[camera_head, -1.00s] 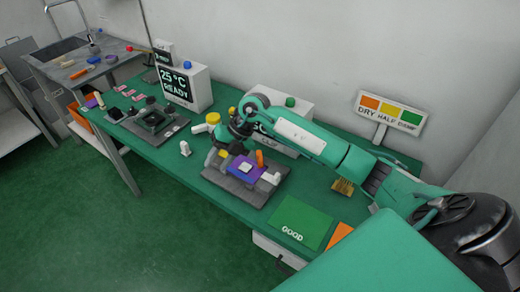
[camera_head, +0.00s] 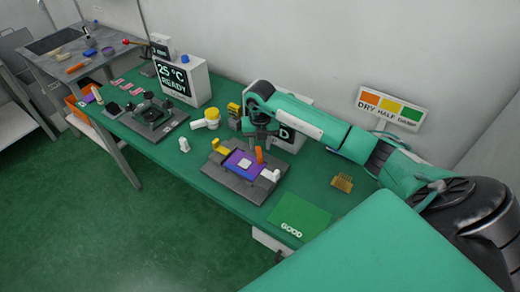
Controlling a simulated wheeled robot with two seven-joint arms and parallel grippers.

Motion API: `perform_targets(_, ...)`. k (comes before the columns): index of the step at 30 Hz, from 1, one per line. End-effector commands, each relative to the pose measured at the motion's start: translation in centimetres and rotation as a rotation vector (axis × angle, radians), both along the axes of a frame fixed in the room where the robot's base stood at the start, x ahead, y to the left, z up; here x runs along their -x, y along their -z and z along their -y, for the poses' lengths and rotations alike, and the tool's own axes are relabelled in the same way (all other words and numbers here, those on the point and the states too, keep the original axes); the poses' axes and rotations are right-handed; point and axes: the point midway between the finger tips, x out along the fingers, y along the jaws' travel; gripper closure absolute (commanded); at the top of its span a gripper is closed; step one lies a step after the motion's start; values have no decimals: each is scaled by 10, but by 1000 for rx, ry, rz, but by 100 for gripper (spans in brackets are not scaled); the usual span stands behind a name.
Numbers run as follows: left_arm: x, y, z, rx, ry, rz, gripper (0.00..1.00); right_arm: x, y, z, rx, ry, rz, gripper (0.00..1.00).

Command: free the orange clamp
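The orange clamp (camera_head: 259,156) stands upright at the back right edge of a purple plate (camera_head: 239,168) with a pale square on it. The plate lies on a dark grey fixture (camera_head: 235,184) on the green table. A yellow clamp (camera_head: 221,147) is at the fixture's back left, and a white block (camera_head: 269,174) is at its right. My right gripper (camera_head: 259,143) points down directly over the orange clamp, its dark fingers close to the clamp's top. Whether they touch or grip it is too small to tell. My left gripper is out of view.
A yellow-capped white item (camera_head: 211,117) and a small white piece (camera_head: 184,145) stand left of the fixture. A dark device (camera_head: 152,114) sits further left. A green GOOD pad (camera_head: 298,216) and brown brush-like piece (camera_head: 342,183) lie right. A display box (camera_head: 184,82) stands behind.

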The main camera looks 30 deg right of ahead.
Motion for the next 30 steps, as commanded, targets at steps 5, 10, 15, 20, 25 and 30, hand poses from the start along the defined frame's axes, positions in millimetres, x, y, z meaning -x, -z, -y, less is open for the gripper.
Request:
perform_targets(5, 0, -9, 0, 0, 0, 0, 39, 0, 28, -1, -2, 1, -1, 64)
perform_targets(10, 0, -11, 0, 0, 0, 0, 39, 0, 42, -1, -1, -1, 0, 64)
perform_targets(15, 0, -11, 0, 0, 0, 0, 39, 0, 45, 0, -1, -1, 2, 64)
perform_targets(20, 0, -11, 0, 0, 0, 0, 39, 0, 45, 0, -1, -1, 2, 66)
perform_targets(25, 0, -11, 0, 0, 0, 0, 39, 0, 45, 0, -1, -1, 2, 99)
perform_targets(30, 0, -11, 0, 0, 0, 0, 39, 0, 45, 0, -1, -1, 2, 100)
